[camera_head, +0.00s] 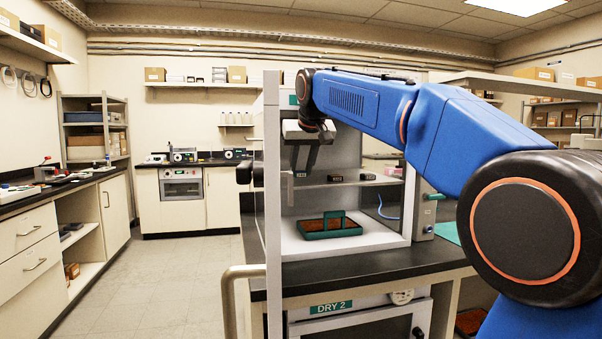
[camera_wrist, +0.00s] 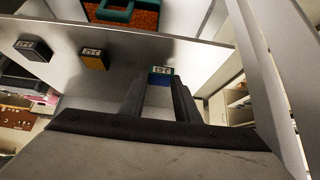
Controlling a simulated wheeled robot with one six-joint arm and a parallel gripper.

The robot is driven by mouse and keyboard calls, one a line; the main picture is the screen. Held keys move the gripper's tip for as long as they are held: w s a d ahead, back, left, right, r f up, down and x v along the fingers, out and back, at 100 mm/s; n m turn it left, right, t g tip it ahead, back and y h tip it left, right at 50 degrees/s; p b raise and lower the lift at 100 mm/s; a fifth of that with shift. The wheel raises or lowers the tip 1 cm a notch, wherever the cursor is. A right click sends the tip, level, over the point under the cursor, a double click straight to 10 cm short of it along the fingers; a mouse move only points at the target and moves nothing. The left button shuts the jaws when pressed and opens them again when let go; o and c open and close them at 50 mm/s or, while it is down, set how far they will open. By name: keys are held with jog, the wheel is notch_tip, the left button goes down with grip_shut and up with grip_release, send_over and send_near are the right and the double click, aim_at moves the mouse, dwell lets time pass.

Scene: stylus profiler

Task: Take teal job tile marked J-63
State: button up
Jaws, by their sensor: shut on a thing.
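The teal tile (camera_wrist: 161,71) with a small label sits between my fingertips in the wrist view. The label is upside down there and too small to read surely. My gripper (camera_wrist: 158,86) is shut on it. In the head view my gripper (camera_head: 302,167) points down at the left end of the shelf inside the cabinet, with the tile (camera_head: 301,174) small at its tips. I cannot tell whether the tile still touches the shelf.
An orange tile (camera_wrist: 95,60) and a dark tile (camera_wrist: 34,52) stand beside it on the shelf (camera_head: 352,184). Below is a green tray (camera_head: 334,234) with brown filling and a handle. The cabinet's side post (camera_head: 272,200) is close to my gripper's left.

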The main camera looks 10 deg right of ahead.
jog(key=s, duration=1.8)
jog(key=shift+o, duration=1.4)
grip_shut()
